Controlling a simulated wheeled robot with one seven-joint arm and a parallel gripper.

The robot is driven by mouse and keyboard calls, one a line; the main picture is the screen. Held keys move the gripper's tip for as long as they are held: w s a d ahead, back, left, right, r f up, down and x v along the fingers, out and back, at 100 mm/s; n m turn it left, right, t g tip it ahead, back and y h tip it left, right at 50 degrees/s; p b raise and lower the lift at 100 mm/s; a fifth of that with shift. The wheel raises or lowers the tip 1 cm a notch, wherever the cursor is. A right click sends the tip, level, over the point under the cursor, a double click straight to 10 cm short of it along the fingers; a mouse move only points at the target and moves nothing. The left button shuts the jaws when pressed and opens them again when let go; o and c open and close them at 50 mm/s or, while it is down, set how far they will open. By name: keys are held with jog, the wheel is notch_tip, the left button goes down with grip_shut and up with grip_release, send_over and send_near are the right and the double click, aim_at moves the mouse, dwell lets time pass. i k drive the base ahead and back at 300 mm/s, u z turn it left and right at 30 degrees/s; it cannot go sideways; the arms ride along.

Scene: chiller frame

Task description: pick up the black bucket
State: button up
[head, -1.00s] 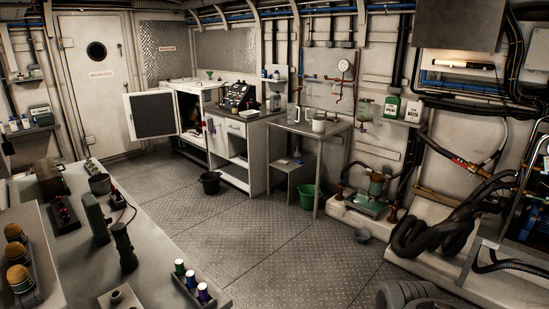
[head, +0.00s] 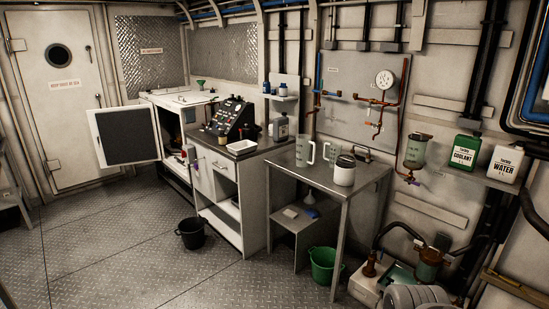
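The black bucket (head: 190,234) stands upright on the metal floor in the head view, left of centre. It is just in front of the open lower part of the white cabinet (head: 228,232). Its open top faces up, and a thin handle seems to hang at its rim.
A metal table (head: 337,182) with jugs stands right of the cabinet, and a green bucket (head: 325,265) is beneath it. An open cabinet door (head: 127,134) juts out at the left. The floor (head: 120,265) left and front of the black bucket is clear.

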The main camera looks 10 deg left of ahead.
aim_at(191, 229)
jog(key=u, duration=0.35)
jog(key=i, duration=3)
jog(key=u, duration=1.6)
jog(key=i, duration=2.15)
jog(key=u, duration=0.7)
